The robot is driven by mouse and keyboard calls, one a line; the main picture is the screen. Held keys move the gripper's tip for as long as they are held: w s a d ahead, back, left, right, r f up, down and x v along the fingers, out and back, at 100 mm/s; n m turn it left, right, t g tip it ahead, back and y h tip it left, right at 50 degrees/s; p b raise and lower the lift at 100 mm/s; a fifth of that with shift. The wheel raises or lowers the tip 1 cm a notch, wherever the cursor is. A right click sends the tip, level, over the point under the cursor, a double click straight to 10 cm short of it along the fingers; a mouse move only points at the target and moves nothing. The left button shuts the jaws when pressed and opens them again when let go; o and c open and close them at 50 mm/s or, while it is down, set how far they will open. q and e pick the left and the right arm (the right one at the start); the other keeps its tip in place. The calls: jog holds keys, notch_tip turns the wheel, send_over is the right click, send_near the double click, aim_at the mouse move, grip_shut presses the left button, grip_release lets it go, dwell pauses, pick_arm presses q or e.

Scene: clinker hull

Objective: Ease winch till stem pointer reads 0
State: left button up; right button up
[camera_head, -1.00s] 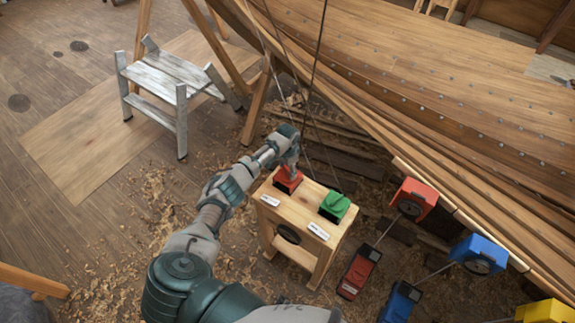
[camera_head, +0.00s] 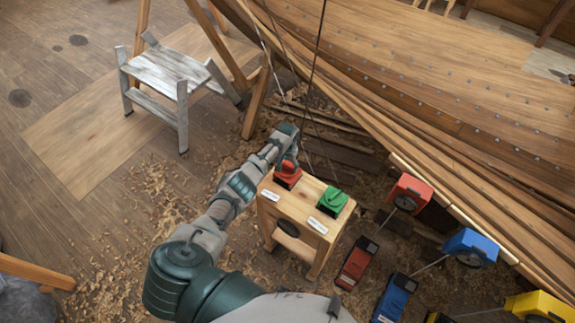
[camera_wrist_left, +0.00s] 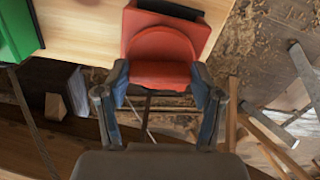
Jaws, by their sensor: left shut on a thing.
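A red winch control (camera_head: 288,180) with a rounded red top sits on a small wooden stand (camera_head: 318,240). My left gripper (camera_head: 290,165) is at its far side. In the left wrist view the gripper (camera_wrist_left: 163,88) has one finger on each side of the red control (camera_wrist_left: 165,50) and is shut on it. A green control (camera_head: 333,201) sits beside it on the stand, and its edge shows in the left wrist view (camera_wrist_left: 18,30). No stem pointer can be made out, and no reading is legible. My right gripper is not in view.
Red (camera_head: 411,192), blue (camera_head: 472,247) and yellow (camera_head: 540,304) boxes stand along the hull (camera_head: 430,90), with red (camera_head: 357,263) and blue (camera_head: 394,298) units on the floor. A grey step stool (camera_head: 165,85) stands at left. Dark lines hang beyond the stand.

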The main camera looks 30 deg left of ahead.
pick_arm(q)
jog(key=shift+w+r, duration=0.15)
jog(key=shift+w, duration=0.05)
jog(key=o, duration=1.1)
jog(key=shift+o, duration=0.2)
jog(key=shift+a, duration=0.1)
notch_tip(320, 180, up, 12)
jog(key=shift+f, duration=0.25)
